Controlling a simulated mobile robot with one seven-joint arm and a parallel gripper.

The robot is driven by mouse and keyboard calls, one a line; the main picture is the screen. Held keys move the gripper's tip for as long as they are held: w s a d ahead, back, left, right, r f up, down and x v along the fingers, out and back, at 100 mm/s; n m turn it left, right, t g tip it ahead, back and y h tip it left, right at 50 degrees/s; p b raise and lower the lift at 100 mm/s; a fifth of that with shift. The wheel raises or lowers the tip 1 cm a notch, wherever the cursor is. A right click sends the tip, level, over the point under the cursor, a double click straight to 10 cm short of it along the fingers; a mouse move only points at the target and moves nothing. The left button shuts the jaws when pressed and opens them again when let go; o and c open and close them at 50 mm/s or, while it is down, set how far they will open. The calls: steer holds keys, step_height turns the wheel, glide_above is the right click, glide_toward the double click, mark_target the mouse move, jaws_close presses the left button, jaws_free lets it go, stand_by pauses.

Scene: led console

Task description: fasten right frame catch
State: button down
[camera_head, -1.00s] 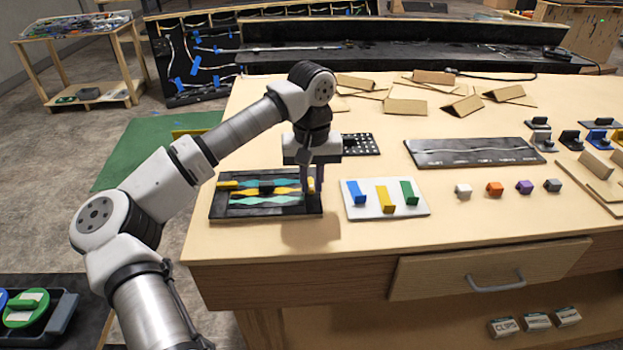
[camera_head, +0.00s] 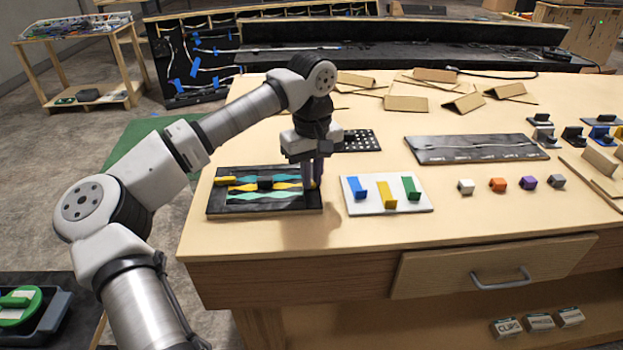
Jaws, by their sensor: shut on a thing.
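A black frame (camera_head: 265,209) with wavy teal and yellow strips lies near the table's front left edge. Its left yellow catch (camera_head: 225,180) points inward over the strips. The right yellow catch (camera_head: 309,184) is at the frame's right edge, mostly hidden by my gripper (camera_head: 313,181). My gripper points down from above, and its fingers are shut on the right catch. Which way the right catch points is hard to tell behind the fingers.
A white plate (camera_head: 412,207) with blue, yellow and green pieces lies just right of my gripper. A dotted black board (camera_head: 362,141) lies behind it. Several small coloured blocks and a long dark panel (camera_head: 474,150) are further right.

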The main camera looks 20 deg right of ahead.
mark_target(313, 181)
steer(key=n+b, duration=0.1)
steer(key=n, duration=0.5)
steer(key=shift+w+d+b, duration=0.1)
steer(key=shift+b, duration=0.3)
steer(key=n+b, duration=0.1)
steer(key=n, duration=0.6)
steer(key=shift+w, duration=0.1)
steer(key=shift+n, duration=0.3)
steer(key=c, duration=1.5)
jaws_free()
steer(key=shift+o, duration=0.2)
steer(key=shift+r, duration=0.1)
step_height(313, 181, up, 14)
steer(key=shift+b, duration=0.4)
